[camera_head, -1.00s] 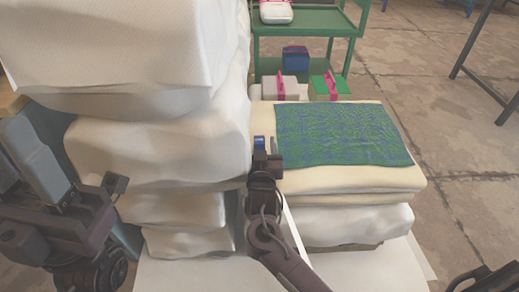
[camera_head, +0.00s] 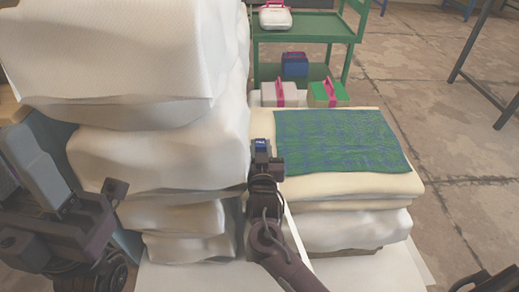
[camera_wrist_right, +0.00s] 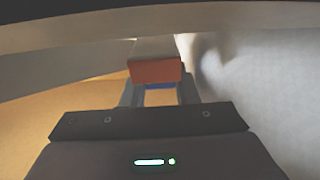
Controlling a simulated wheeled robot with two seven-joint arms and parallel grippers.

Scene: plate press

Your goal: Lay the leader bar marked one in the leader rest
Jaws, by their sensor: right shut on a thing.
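My right gripper (camera_head: 263,155) is upright in the middle of the head view, beside the tall white stack and at the left edge of the cloth-topped stack. In the right wrist view, my right gripper (camera_wrist_right: 160,92) is shut on a bar (camera_wrist_right: 155,72) with a flat orange-red end and a blue patch below it. A small blue piece (camera_head: 261,145) shows at the jaws in the head view. I cannot read a mark on the bar. My left gripper (camera_head: 117,188) is partly seen at the left; its jaws are unclear. I cannot make out the leader rest.
A tall stack of white wrapped bundles (camera_head: 160,150) fills the left. A lower cream stack (camera_head: 350,185) carries a green-blue checked cloth (camera_head: 340,140). Behind stand boxes with pink straps (camera_head: 280,94) and a green trolley (camera_head: 305,25). Open floor (camera_head: 440,130) lies to the right.

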